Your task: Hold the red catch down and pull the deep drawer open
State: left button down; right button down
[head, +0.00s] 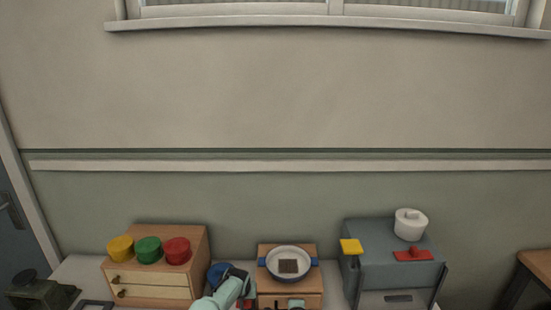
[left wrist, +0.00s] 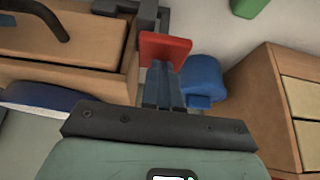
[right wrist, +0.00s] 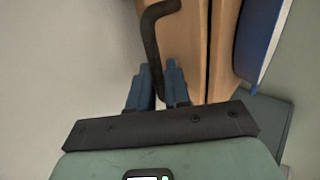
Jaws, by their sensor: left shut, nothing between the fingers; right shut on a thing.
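The small wooden cabinet (head: 268,285) stands in the middle of the head view. Its drawer front shows in the right wrist view (right wrist: 188,40), with a dark bent handle (right wrist: 152,35). My right gripper (right wrist: 158,82) is shut on the handle. The red catch (left wrist: 170,47) shows in the left wrist view beside a dark bracket. My left gripper (left wrist: 164,72) is shut and empty, its fingertips at the catch, seemingly touching it. How far the catch is pressed cannot be told. A dark seam runs beside the drawer front; any opening is unclear.
A blue cylinder (left wrist: 203,78) is close beside the catch. A wooden chest (head: 150,278) with yellow, green and red cylinders stands left; a grey cabinet (head: 400,275) with a white pot (head: 410,225) stands right.

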pick_arm(q)
jog(key=shift+s+f, duration=0.1)
jog(key=shift+f, duration=0.05)
pick_arm(e)
jog(key=shift+s+a+f, duration=0.15)
jog(key=shift+s, duration=2)
jog(key=c, duration=0.9)
grip_release()
jog(key=shift+w, duration=0.1)
jog(key=shift+r, duration=0.25)
jog(key=shift+s+r, duration=0.45)
jog(key=shift+s, duration=0.05)
jog(key=shift+v, duration=3.25)
